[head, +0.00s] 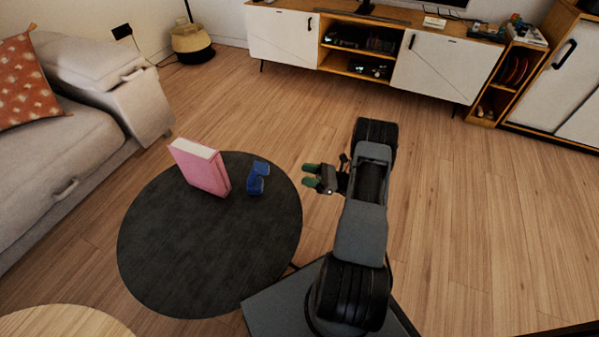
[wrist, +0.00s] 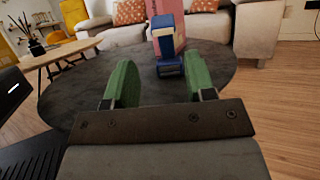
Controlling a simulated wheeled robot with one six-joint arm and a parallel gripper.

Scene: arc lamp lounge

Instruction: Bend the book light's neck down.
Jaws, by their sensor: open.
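The book light is a small blue object (head: 258,178) standing on the dark round table (head: 200,270), to the right of a pink book (head: 200,168) that stands upright. In the wrist view the blue book light (wrist: 166,45) shows beyond my fingertips, in front of the pink book (wrist: 165,8). Its upper part looks raised above its base. My gripper (head: 311,179) is to the right of the table's edge, apart from the light. Its green fingers (wrist: 158,80) are open with nothing between them.
A grey sofa (head: 70,125) with an orange cushion (head: 25,80) is at the left. A light wooden table (head: 60,322) is at the lower left. A white-doored TV cabinet (head: 440,68) lines the back wall. Wooden floor (head: 480,210) is clear on the right.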

